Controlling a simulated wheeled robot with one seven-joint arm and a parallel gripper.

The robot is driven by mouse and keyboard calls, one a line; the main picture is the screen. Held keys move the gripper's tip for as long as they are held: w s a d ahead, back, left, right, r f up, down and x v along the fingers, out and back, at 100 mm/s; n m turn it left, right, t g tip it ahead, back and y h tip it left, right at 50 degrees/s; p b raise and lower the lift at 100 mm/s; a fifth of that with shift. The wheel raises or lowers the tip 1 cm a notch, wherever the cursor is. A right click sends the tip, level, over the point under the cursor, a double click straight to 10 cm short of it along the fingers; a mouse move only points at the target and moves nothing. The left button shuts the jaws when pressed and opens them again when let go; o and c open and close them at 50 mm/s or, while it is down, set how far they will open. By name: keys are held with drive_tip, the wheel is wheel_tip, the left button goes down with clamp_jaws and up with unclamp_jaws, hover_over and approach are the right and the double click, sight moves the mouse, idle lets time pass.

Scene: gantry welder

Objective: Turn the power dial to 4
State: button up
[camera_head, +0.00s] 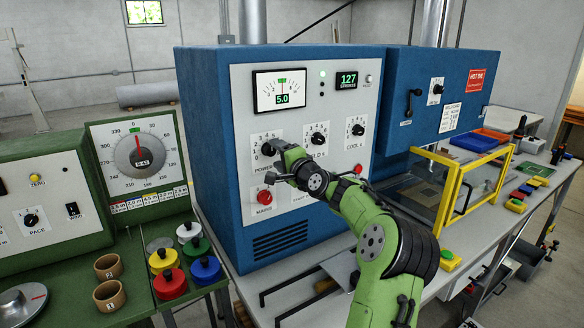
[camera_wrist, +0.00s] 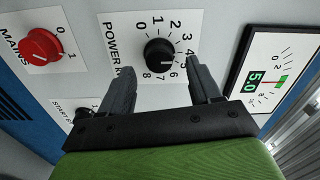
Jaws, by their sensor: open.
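The power dial (camera_wrist: 158,52) is a black round knob on a white plate in the wrist view, with numbers from 0 to 8 around it. Its white mark points roughly toward the picture's right, about between 4 and 6; I cannot read it exactly. In the head view the power dial (camera_head: 267,149) is partly hidden by my arm. My gripper (camera_wrist: 158,68) is open and empty, its two fingers apart. The fingertips show on either side of the dial's lower part; I see no clear contact. In the head view my gripper (camera_head: 281,172) is at the panel, just below the dial.
The meter (camera_head: 280,91) reads 5.0; it also shows in the wrist view (camera_wrist: 275,78). The red mains knob (camera_wrist: 40,46) is left of the dial there. In the head view, the field dial (camera_head: 319,139) and cool dial (camera_head: 358,130) are to the right. A yellow frame (camera_head: 452,190) stands farther right.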

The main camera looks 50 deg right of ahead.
drive_tip(key=b+v, duration=0.2)
drive_tip(key=v, duration=1.1)
drive_tip(key=shift+a, duration=0.1)
